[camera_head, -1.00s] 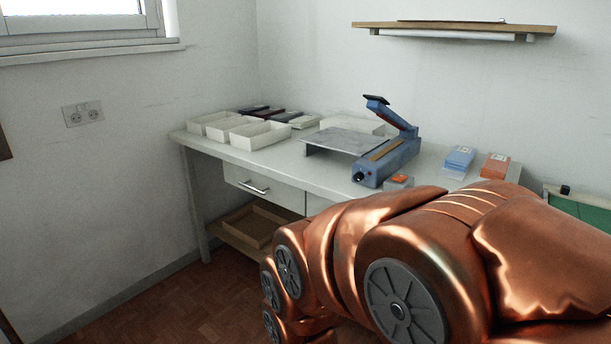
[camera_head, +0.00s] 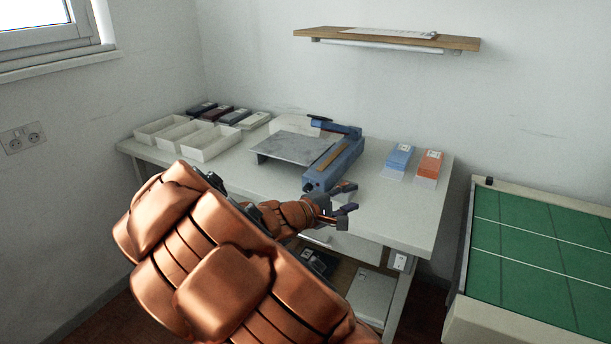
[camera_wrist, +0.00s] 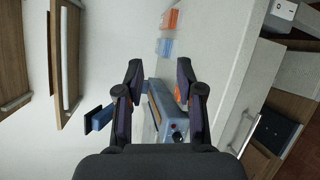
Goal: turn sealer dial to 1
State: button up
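The blue sealer (camera_head: 325,172) stands on the white table with its hinged arm (camera_head: 340,129) above its body. A small dark dial (camera_head: 308,187) sits on its near end; the dial's setting is too small to read. In the wrist view the sealer (camera_wrist: 161,96) lies beyond and between my fingers, with a dark round knob (camera_wrist: 177,137) near the right finger and a small red spot beside it. My gripper (camera_head: 346,200) is open and empty in front of the sealer's near end. It also shows in the wrist view (camera_wrist: 160,72), fingers spread.
A grey plate (camera_head: 292,148) adjoins the sealer's left side. White trays (camera_head: 207,142) and dark packs fill the table's left. Blue packs (camera_head: 399,158) and orange packs (camera_head: 429,165) stand right. A wall shelf (camera_head: 388,40) hangs above. A green-topped table (camera_head: 540,250) is at right.

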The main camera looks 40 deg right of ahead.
jog(key=w+d+r+n+t+p, duration=0.1)
jog(key=w+d+n+t+p, duration=0.1)
jog(key=w+n+t+p, duration=0.6)
jog(key=n+t+y+p, duration=0.1)
jog(key=n+y+p, duration=0.1)
jog(key=n+y, duration=0.25)
send_near(306, 189)
jog(key=f, duration=0.1)
jog(key=shift+h, duration=0.45)
jog(key=shift+p+x, duration=0.7)
jog(key=shift+x, duration=3.5)
jog(key=shift+w+r, duration=0.1)
grip_shut()
